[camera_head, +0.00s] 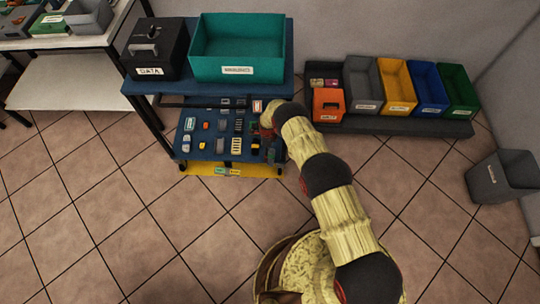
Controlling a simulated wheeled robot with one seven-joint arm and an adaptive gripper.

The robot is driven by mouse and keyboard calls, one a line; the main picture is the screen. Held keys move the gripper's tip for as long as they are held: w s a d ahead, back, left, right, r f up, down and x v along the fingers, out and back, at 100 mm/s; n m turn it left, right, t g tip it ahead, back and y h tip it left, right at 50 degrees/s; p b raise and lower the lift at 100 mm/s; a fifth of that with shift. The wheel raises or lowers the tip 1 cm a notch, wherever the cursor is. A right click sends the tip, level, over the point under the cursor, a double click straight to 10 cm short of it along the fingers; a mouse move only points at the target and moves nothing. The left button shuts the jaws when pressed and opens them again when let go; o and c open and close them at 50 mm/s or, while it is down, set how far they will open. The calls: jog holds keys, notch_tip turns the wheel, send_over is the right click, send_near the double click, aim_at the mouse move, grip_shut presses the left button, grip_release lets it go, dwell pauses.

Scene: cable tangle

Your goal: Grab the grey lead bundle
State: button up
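Several small items lie in rows on a blue board (207,168) on the lower level of a blue table. Grey ones include a piece at the left (189,124) and one near the middle (222,126). They are too small to tell which, if any, is the grey lead bundle. My pale yellow arm reaches up from the bottom right to the board's right side. My gripper (270,150) is a small dark shape over that right edge, partly hidden by the arm. I cannot see whether its fingers are open or hold anything.
A teal bin (238,68) and a black case (152,52) stand on the table top above the board. Orange (328,106), grey (366,104), yellow (398,105), blue (430,104) and green (461,105) bins line the wall. A dark bin (500,185) stands far right. Floor at left is clear.

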aim_at(271, 157)
notch_tip(271, 157, down, 6)
jog(key=b, duration=0.3)
jog(key=shift+f, duration=0.1)
jog(key=shift+c, duration=1.2)
jog(key=c, duration=0.9)
